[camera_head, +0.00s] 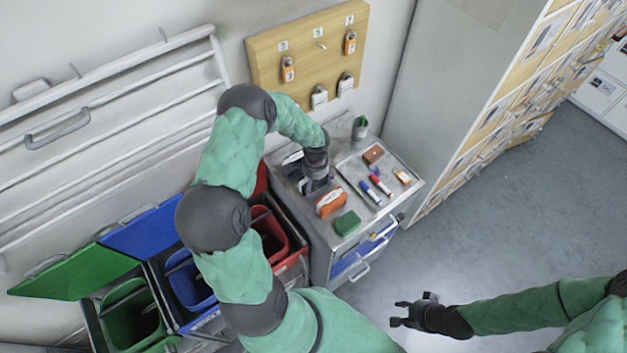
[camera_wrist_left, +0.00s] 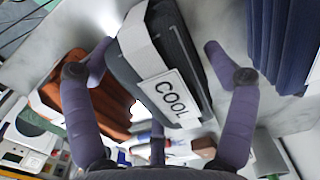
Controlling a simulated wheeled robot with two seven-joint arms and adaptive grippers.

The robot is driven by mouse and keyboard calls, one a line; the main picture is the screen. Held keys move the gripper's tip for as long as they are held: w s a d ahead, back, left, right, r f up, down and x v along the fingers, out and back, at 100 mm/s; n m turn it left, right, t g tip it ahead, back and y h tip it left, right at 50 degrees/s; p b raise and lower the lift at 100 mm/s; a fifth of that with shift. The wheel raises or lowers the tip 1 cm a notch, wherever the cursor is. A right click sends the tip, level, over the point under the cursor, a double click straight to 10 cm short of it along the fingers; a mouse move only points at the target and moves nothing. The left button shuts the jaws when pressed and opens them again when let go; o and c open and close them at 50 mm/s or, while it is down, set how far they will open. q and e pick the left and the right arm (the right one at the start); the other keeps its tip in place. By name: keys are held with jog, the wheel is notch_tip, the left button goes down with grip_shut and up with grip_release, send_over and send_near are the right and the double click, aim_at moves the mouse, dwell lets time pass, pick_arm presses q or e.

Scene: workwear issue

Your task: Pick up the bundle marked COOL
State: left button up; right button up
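The bundle marked COOL (camera_wrist_left: 157,60) is dark grey, with a white band and a white label reading COOL. In the left wrist view it lies between the fingers of my left gripper (camera_head: 316,183). Those fingers are spread on both sides of it; a gap shows at the right finger, and contact at the left is unclear. In the head view this gripper is low over the grey cabinet top and hides the bundle. My right gripper (camera_head: 408,312) is open and empty over the floor at the lower right.
An orange bundle (camera_head: 330,203) and a green one (camera_head: 347,223) lie in front of my left gripper. A navy bundle (camera_wrist_left: 285,45) is close on its right in the wrist view. A tray with markers (camera_head: 381,186) is beside them. Open bins (camera_head: 190,285) stand left.

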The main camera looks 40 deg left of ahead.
pick_arm(q)
jog(key=c, duration=0.6)
jog(key=shift+r, duration=0.15)
